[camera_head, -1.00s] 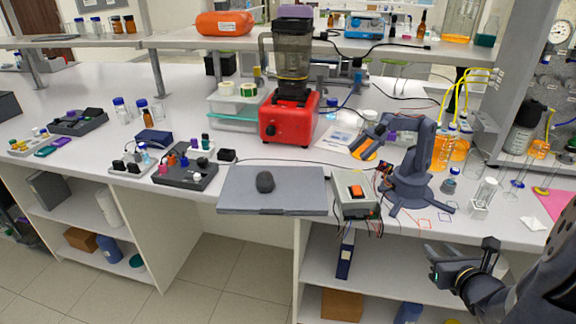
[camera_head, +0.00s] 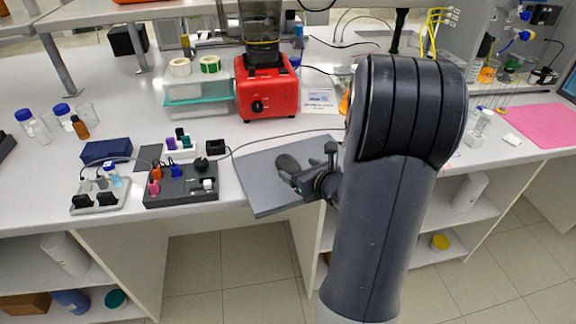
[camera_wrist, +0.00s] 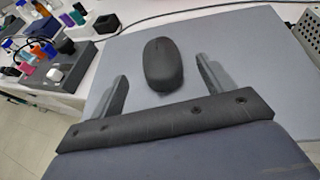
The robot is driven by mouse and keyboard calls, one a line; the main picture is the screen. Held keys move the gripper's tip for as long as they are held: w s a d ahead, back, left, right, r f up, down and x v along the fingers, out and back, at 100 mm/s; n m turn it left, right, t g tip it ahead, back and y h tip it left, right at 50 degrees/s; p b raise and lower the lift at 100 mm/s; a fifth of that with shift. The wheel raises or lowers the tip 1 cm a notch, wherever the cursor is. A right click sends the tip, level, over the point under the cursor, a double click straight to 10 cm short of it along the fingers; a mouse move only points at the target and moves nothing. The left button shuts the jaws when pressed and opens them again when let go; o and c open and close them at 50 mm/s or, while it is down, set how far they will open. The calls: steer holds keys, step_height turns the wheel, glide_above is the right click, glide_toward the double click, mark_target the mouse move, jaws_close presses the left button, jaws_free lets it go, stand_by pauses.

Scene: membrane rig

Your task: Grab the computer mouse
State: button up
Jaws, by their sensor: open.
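The computer mouse (camera_wrist: 164,64) is dark grey and rests on a grey flat pad (camera_wrist: 245,60). In the wrist view it lies ahead of my gripper (camera_wrist: 162,85), centred between its two fingers. The fingers are apart and touch nothing that I can see. In the head view the mouse (camera_head: 287,163) sits on the pad (camera_head: 262,188) near the bench's front edge, with my gripper (camera_head: 305,180) just right of it. My arm hides the pad's right side.
A red blender (camera_head: 266,90) stands behind the pad. A dark tray (camera_head: 181,187) with small coloured items lies to the left. A cable crosses the bench behind the pad. The pad's surface around the mouse is clear.

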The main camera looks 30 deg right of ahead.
mark_target(292, 164)
steer(key=shift+w+a+f, duration=0.2)
steer(key=shift+w, duration=0.35)
steer(key=shift+p+x, duration=0.65)
steer(key=shift+x, duration=2.15)
steer(key=shift+w+d+r, duration=0.1)
steer(key=shift+d+r, duration=0.05)
steer(key=c, duration=1.1)
